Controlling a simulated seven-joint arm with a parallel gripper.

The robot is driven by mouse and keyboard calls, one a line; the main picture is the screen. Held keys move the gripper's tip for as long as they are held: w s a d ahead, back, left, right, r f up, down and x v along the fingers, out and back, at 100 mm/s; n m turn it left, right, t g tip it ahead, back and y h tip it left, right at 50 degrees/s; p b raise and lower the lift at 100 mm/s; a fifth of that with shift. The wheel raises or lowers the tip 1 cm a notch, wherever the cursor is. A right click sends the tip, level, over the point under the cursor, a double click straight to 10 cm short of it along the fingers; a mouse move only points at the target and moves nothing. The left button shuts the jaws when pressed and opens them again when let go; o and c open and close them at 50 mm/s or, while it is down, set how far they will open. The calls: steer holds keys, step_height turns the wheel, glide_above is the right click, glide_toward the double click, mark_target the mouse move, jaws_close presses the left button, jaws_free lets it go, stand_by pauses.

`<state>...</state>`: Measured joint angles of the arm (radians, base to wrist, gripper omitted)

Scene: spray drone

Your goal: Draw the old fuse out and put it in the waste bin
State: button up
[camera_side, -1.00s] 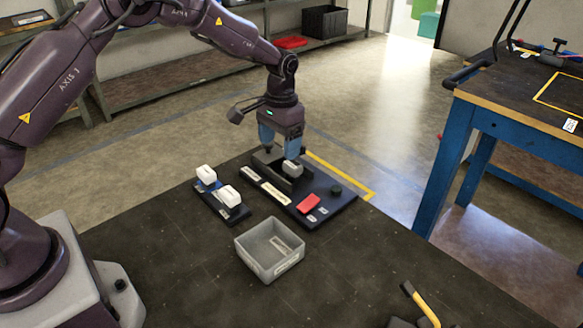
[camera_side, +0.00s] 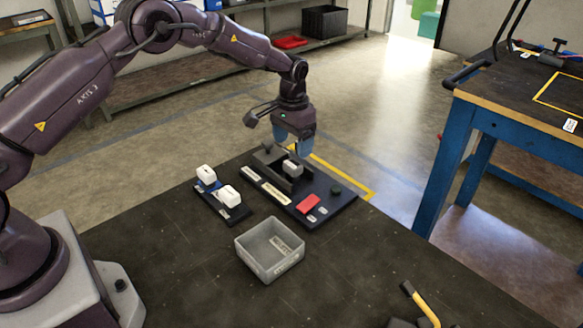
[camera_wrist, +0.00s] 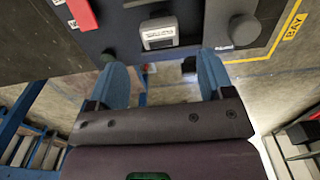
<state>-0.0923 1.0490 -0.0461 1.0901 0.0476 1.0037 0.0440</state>
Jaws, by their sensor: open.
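The old fuse, a grey block (camera_side: 292,168), sits in the slot of the dark fuse panel (camera_side: 335,207). In the wrist view the fuse (camera_wrist: 158,33) shows a label and lies just ahead of my fingertips. My gripper (camera_side: 294,147) is beyond the panel's far side, with blue fingers apart and nothing between them. In the wrist view the open gripper (camera_wrist: 163,68) is roughly lined up with the fuse but does not surround it. The waste bin, taken to be the open grey box (camera_side: 270,270), stands on the near side of the panel and looks empty.
Two white fuses (camera_side: 228,195) stand on a small dark rack (camera_side: 238,215) left of the panel. A red part (camera_side: 308,204) and a black knob (camera_side: 336,190) are on the panel. A yellow-handled tool (camera_side: 425,305) lies at the front right.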

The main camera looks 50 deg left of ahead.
mark_target(293, 163)
steer(key=shift+f, duration=3.3)
steer(key=c, duration=1.2)
steer(key=shift+r, duration=3)
steer(key=shift+d, duration=0.1)
